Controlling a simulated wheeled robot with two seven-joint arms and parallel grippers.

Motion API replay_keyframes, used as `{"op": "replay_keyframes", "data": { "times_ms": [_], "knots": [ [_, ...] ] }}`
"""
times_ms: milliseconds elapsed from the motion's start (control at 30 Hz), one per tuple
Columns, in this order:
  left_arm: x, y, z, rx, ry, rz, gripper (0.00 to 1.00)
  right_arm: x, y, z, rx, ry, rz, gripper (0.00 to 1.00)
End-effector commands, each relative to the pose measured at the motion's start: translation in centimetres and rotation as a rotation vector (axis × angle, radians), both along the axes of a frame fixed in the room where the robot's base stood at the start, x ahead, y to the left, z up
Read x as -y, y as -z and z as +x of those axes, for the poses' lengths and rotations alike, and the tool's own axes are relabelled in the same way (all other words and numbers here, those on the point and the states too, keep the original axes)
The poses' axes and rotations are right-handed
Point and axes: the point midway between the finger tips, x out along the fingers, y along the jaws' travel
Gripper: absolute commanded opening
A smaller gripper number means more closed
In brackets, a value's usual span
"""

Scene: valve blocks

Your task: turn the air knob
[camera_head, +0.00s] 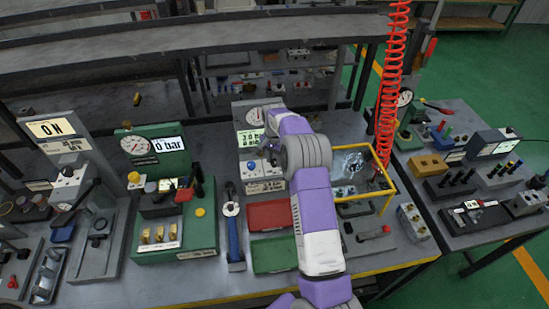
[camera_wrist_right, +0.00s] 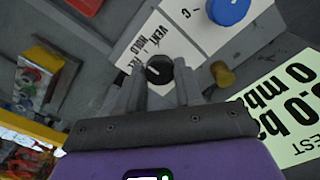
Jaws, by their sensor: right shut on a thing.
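The air knob (camera_wrist_right: 158,70) is a small round black knob with a white pointer line. It sits on a white label plate marked VENT and HOLD in the right wrist view. My right gripper (camera_wrist_right: 158,82) has its fingers on either side of the knob and is shut on it. In the head view my right gripper (camera_head: 268,150) is at the front of the grey test unit (camera_head: 262,187), below its round gauge. The knob is hidden there by the gripper and arm. My left gripper is not in view.
A blue knob (camera_wrist_right: 228,11) and a brass fitting (camera_wrist_right: 219,75) are close to the fingers. A lit pressure display (camera_wrist_right: 290,105) is at the right. Red (camera_head: 270,214) and green (camera_head: 274,254) trays lie in front of the unit. A yellow frame (camera_head: 391,172) stands right of my arm.

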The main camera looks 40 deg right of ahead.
Motion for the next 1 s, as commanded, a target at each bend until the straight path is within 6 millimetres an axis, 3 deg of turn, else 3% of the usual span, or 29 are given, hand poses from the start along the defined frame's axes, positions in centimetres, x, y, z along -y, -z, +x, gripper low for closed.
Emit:
{"op": "replay_keyframes", "data": {
  "times_ms": [333, 367, 500, 800, 1000],
  "knots": [
    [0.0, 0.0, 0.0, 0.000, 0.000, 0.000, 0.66, 0.1, -0.1, 0.1, 0.004, 0.003, -0.004, 0.05],
    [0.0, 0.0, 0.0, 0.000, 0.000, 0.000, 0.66, 0.1, -0.1, 0.1, 0.004, 0.003, -0.004, 0.38],
    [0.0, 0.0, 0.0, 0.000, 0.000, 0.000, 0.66, 0.1, -0.1, 0.1, 0.003, 0.002, -0.003, 0.60],
    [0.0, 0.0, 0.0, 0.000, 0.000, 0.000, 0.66, 0.1, -0.2, 0.0, 0.002, 0.002, -0.001, 0.61],
    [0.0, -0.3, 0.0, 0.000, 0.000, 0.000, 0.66, 0.1, -2.7, 0.1, 0.006, 0.001, -0.003, 0.61]
  ]
}}
